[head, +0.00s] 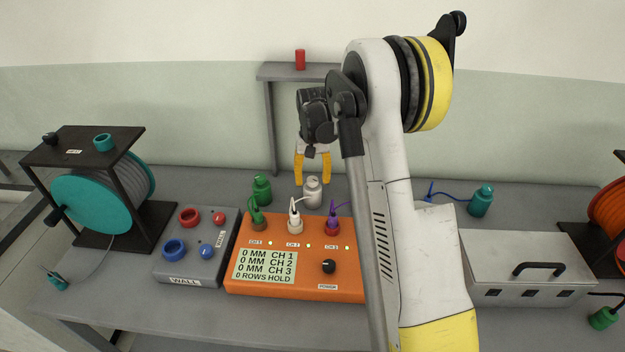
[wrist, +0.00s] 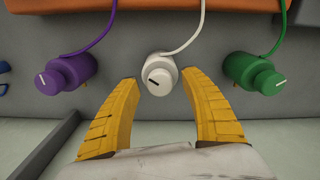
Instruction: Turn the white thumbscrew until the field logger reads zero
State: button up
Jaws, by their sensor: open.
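The white thumbscrew (wrist: 159,74) tops a white bottle-shaped body, with a dark slot mark on its face and a white cable. In the head view the white body (head: 313,191) stands behind the orange field logger (head: 310,284). My gripper (head: 312,181) points down over it. In the wrist view my gripper's yellow fingers (wrist: 160,80) are open, one on each side of the thumbscrew, with a gap visible on both sides. The logger screen (head: 265,266) shows 0 MM for CH 1, CH 2 and CH 3, and 0 ROWS HOLD.
A green bottle-shaped unit (wrist: 256,74) and a purple one (wrist: 66,72) flank the white one. A grey WALL box (head: 195,254), a teal reel (head: 92,205) and a metal case (head: 528,266) stand on the bench. A shelf post (head: 271,130) rises behind.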

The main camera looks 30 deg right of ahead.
aim_at(312, 180)
notch_tip(312, 180, up, 12)
dwell(0.4)
jog(key=shift+f, duration=0.1)
jog(key=s+a+r+n+t, duration=0.2)
jog(key=s+a+r+t, duration=0.1)
jog(key=s+a+r, duration=0.75)
jog(key=s+a+f+n+t, duration=0.1)
jog(key=s+a+f+t, duration=0.1)
jog(key=s, duration=0.6)
jog(key=s+a+f+n+t, duration=0.1)
jog(key=s+a+f, duration=0.3)
jog(key=s, duration=0.4)
jog(key=shift+s+a+n+t, duration=0.35)
jog(key=shift+a+t, duration=0.25)
jog(key=shift+a, duration=0.25)
